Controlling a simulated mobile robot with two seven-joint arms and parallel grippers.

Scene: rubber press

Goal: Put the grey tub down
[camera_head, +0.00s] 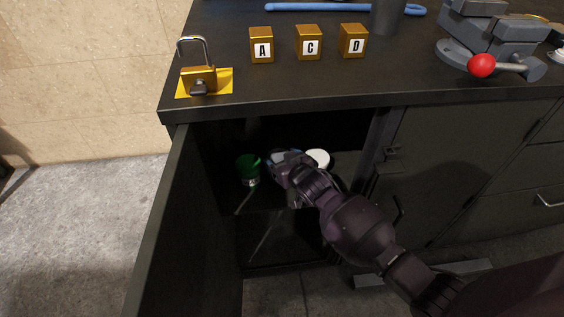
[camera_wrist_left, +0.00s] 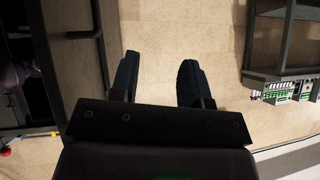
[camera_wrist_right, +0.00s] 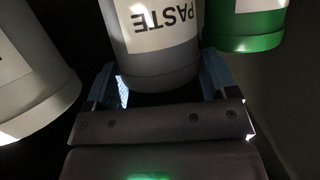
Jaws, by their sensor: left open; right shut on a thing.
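The grey tub (camera_wrist_right: 160,62) is between the fingers of my right gripper (camera_wrist_right: 170,88), which is shut on it. Its white label reads "PASTE" and appears upside down in the right wrist view. In the head view my right gripper (camera_head: 288,160) reaches into the open cabinet and largely hides the tub. I cannot tell whether the tub's base touches the shelf. My left gripper (camera_wrist_left: 160,82) is open and empty, away from the cabinet, with tan floor or wall behind it.
A green tub (camera_head: 248,170) stands left of my right gripper, and a white tub (camera_head: 318,158) is to its right. The open cabinet door (camera_head: 165,225) is at left. On the bench (camera_head: 350,85) are a padlock (camera_head: 198,78), lettered blocks (camera_head: 308,43) and a vise (camera_head: 485,50).

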